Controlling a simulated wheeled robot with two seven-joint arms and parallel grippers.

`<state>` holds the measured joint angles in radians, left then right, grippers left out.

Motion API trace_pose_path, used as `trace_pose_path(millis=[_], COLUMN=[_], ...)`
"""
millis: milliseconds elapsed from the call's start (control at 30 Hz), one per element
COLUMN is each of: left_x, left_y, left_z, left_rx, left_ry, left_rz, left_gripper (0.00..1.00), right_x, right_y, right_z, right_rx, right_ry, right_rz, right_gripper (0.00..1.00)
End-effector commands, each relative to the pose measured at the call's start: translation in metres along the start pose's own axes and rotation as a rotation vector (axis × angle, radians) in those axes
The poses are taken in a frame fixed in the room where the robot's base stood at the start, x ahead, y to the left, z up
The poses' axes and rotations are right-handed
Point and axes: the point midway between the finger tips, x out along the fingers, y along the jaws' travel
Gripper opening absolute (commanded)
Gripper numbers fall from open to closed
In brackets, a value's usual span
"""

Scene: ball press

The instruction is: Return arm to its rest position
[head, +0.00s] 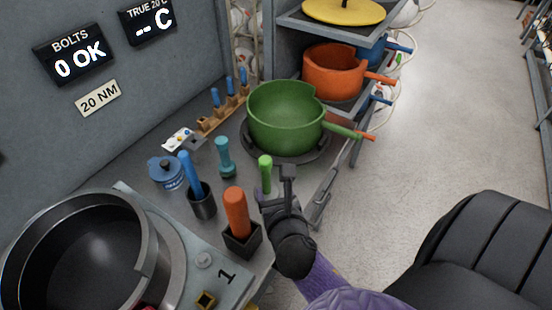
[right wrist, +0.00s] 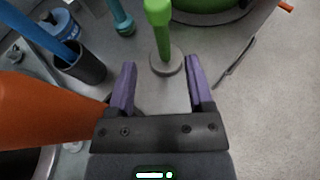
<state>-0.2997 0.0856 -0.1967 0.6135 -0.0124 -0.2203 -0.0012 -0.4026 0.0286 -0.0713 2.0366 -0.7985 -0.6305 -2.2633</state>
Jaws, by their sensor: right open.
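My right gripper (head: 276,187) is open and empty above the bench's right edge, with my purple arm coming in from the bottom of the head view. A green-handled tool (head: 265,172) stands upright just beyond it. In the right wrist view, the purple fingers of my right gripper (right wrist: 161,64) are spread apart. The green handle (right wrist: 160,35) and its round grey base show between and beyond them. I cannot tell how far the fingers are from it. My left gripper is not in view.
An orange handle (head: 236,212) in a square holder and a blue handle (head: 190,172) in a dark cup stand close on the left. A green pot (head: 285,118) sits behind. A large dark pot (head: 80,250) fills the lower left. Open floor (head: 455,120) lies to the right.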

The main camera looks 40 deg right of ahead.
Motion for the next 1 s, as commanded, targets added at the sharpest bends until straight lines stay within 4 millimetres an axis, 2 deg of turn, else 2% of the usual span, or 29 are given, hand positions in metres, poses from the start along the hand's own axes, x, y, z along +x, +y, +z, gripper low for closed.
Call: trace_pose_path(millis=[100, 200, 633, 667, 733, 900, 1000], left_x=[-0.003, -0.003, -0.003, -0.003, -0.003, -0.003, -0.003], left_y=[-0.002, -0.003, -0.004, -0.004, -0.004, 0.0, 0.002], left_z=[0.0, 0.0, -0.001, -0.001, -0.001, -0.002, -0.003], left_rx=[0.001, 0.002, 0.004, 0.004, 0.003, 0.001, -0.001], left_ry=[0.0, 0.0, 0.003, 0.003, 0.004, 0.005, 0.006], left_rz=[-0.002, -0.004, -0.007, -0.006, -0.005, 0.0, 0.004], left_gripper=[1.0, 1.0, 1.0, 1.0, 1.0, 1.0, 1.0], right_x=[-0.016, -0.02, -0.021, -0.021, -0.026, -0.052, -0.07], right_y=[0.0, 0.0, -0.001, -0.002, -0.008, -0.015, -0.011], right_z=[0.0, 0.0, -0.001, -0.002, -0.008, -0.036, -0.049], right_rx=[0.001, 0.001, 0.04, 0.096, 0.354, 1.268, 1.652], right_ry=[0.002, 0.0, 0.009, 0.023, 0.085, 0.307, 0.397], right_rz=[0.001, 0.0, -0.004, -0.011, -0.049, -0.281, -0.453], right_gripper=[0.67, 0.67, 0.67, 0.67, 0.67, 0.67, 0.67])
